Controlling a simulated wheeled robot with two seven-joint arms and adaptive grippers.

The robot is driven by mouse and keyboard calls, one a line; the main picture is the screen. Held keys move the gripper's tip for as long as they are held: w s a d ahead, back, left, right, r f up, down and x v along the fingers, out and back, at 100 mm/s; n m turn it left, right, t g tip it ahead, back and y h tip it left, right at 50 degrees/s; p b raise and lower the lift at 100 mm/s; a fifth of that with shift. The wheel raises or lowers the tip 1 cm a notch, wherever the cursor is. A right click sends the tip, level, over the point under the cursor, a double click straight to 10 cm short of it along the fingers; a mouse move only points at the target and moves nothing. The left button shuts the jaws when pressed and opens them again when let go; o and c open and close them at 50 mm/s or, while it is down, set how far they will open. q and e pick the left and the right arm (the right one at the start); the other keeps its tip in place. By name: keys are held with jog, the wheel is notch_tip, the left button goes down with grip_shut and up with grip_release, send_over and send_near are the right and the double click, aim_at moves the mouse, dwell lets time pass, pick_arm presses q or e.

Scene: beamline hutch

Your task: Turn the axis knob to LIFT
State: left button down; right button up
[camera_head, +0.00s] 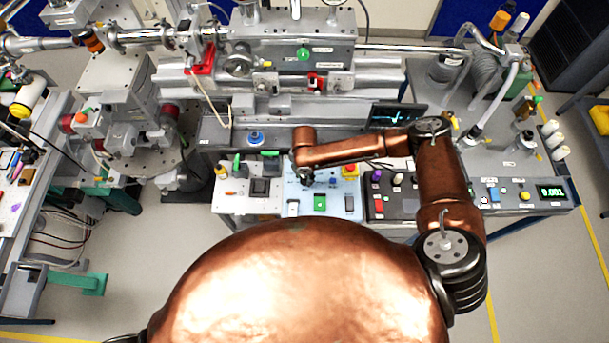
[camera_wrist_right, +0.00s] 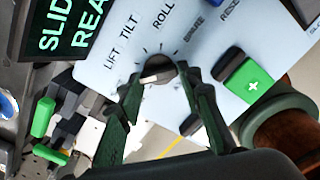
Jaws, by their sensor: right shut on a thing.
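The axis knob (camera_wrist_right: 158,69) is a small dark round knob with a grey grip bar, on a pale blue panel (camera_wrist_right: 108,70). Printed labels LIFT, TILT and ROLL fan around it, with more words further right. My right gripper (camera_wrist_right: 160,76) is shut on the knob, one dark finger on each side. The knob's exact pointing direction is hard to tell because the fingertips partly cover it. In the head view my right gripper (camera_head: 306,177) reaches down to the panel (camera_head: 346,188) and hides the knob. My left gripper is not in view.
A green plus button (camera_wrist_right: 248,84) and dark rocker buttons sit near the knob. A lit display (camera_wrist_right: 66,30) stands beside the labels. Green levers (camera_wrist_right: 43,117) lie left of the panel. A yellow-based red button (camera_head: 350,171) and a dark control box (camera_head: 392,191) are to the right.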

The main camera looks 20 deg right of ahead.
aim_at(304, 178)
jog(key=m+p, duration=0.2)
jog(key=m, duration=0.1)
jog(key=shift+r+p, duration=0.15)
jog(key=shift+p, duration=0.25)
jog(key=shift+w+m+p, duration=0.15)
jog(key=shift+m+p, duration=0.85)
jog(key=shift+m, duration=0.3)
jog(key=o, duration=1.2)
jog(key=shift+c, duration=0.2)
notch_tip(304, 178, up, 12)
jog(key=shift+f, duration=0.2)
